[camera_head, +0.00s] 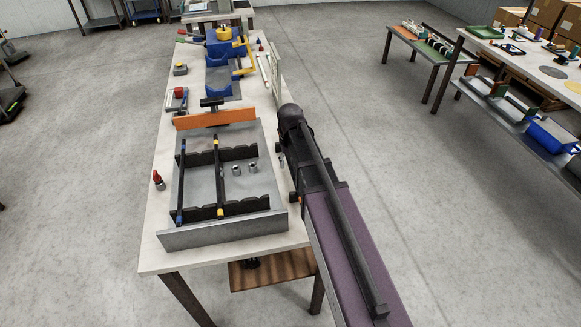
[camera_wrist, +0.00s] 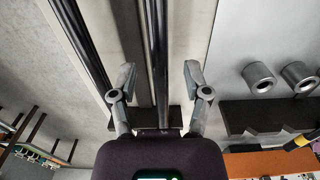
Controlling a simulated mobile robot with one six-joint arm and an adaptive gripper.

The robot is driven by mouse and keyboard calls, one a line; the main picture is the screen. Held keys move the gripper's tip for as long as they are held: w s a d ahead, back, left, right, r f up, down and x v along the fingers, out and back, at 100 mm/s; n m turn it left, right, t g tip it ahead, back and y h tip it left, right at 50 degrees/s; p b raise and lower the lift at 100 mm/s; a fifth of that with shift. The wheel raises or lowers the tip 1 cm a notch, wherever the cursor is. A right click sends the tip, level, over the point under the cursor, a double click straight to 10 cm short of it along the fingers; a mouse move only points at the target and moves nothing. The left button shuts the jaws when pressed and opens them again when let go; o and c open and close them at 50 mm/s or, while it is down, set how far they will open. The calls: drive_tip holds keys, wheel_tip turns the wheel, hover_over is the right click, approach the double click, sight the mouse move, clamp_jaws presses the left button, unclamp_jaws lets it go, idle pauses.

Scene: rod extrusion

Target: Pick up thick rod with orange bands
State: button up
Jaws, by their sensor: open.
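Two dark rods lie across black notched racks (camera_head: 233,208) in a grey tray (camera_head: 275,222) on the table. The right rod (camera_head: 218,178) has yellow-orange bands near its ends, and the left rod (camera_head: 181,182) has blue bands. I cannot tell which is thicker. A yellow band also shows at the right edge of the wrist view (camera_wrist: 298,143). A dark bar (camera_wrist: 156,30) runs between the fingers in the wrist view.
Two metal cylinders (camera_head: 237,170) stand in the tray, right of the banded rods. An orange panel (camera_head: 215,119) closes the tray's far end. A red-topped item (camera_head: 158,181) stands left of the tray.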

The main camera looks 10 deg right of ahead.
idle(0.4)
clamp_jaws()
drive_tip(key=shift+r, duration=0.1)
wheel_tip(320, 180, up, 3)
drive_tip(key=p, duration=0.3)
drive_tip(key=s, duration=0.5)
drive_tip(key=s+r+p, duration=0.1)
drive_tip(key=s, duration=0.4)
drive_tip(key=s+p, duration=0.1)
drive_tip(key=s, duration=0.5)
drive_tip(key=shift+r, duration=0.4)
